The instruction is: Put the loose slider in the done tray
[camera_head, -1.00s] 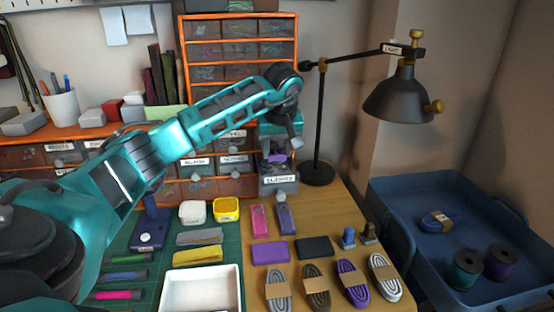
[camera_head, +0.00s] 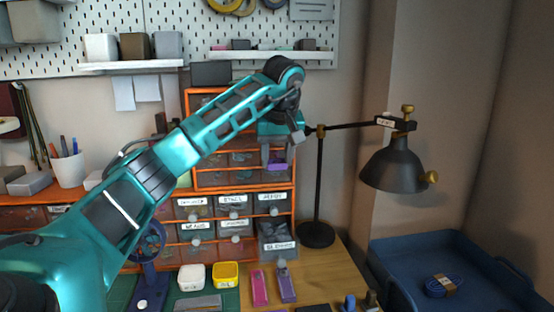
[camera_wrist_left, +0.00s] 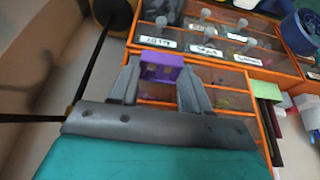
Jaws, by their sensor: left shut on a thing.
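My left gripper (camera_head: 279,157) is shut on a purple slider (camera_head: 277,161), a small block held in the air in front of the drawer cabinet. In the left wrist view the slider (camera_wrist_left: 161,66) sits between the two grey fingers of the gripper (camera_wrist_left: 160,80). Below it, a grey labelled drawer (camera_head: 278,240) sticks out at the cabinet's lower right. A blue tray (camera_head: 385,240) is at the right, with a blue cord coil (camera_head: 441,285) in it; I cannot read any mark that names it the done tray. My right gripper is out of view.
The orange-framed drawer cabinet (camera_head: 235,187) stands close behind the gripper. A black lamp (camera_head: 393,167) stands right of it, its post between the gripper and the blue tray. A pink item (camera_head: 259,288) and a purple item (camera_head: 286,285) lie on the wooden table.

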